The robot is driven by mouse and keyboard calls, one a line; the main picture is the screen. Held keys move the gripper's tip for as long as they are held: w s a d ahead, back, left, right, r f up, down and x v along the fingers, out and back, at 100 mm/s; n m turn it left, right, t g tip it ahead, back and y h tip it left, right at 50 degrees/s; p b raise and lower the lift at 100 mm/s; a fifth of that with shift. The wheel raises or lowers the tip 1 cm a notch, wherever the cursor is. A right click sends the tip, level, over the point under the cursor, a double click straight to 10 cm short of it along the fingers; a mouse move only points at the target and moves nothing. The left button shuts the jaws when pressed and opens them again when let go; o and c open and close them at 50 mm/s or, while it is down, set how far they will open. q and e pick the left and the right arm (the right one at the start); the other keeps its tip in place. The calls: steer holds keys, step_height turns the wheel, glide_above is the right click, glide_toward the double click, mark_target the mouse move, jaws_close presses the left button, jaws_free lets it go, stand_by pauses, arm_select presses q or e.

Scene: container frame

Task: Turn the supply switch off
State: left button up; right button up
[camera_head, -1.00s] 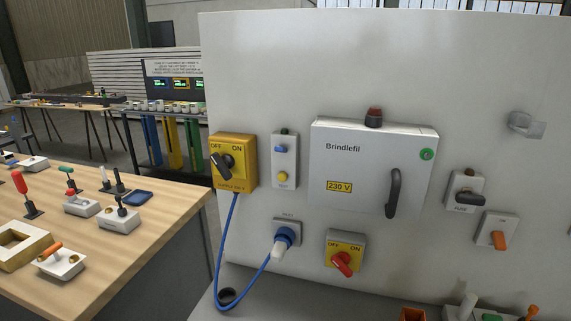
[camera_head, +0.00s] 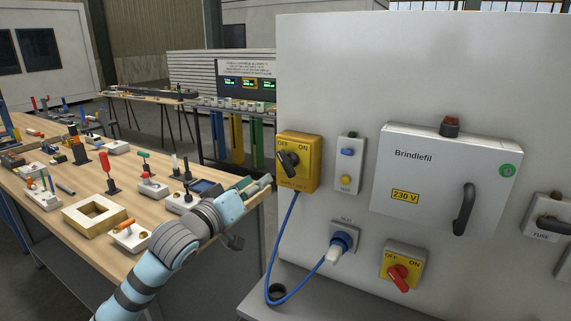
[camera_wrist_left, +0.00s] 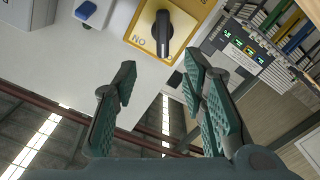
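The supply switch (camera_head: 299,160) is a yellow box with a black rotary knob (camera_head: 288,161) on the grey panel's left edge. OFF is marked at its upper left and ON at its upper right. The knob lies tilted, upper left to lower right; I cannot tell which end is the pointer. In the left wrist view the yellow face (camera_wrist_left: 184,14) and black knob (camera_wrist_left: 162,33) show at the top, beyond the fingertips. My left gripper (camera_wrist_left: 158,84) is open and empty, apart from the switch. In the head view it (camera_head: 257,186) is left of and below the switch. My right gripper is out of view.
A blue cable (camera_head: 271,260) hangs from the switch to a plug (camera_head: 340,243) on the panel. A red-knobbed yellow switch (camera_head: 401,268) and a Brindlefil box (camera_head: 430,190) are to the right. A cluttered wooden table (camera_head: 75,213) stands left.

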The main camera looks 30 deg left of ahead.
mark_target(284, 164)
arm_select(q)
steer(key=w, duration=0.9)
steer(key=w+p, duration=0.1)
steer(key=w, duration=0.4)
steer(key=shift+d+f, duration=0.15)
steer(key=shift+d, duration=0.25)
steer(key=shift+w+a, duration=0.15)
steer(key=shift+w, duration=0.1)
steer(key=c, duration=0.5)
steer(key=shift+s, duration=0.2)
jaws_close()
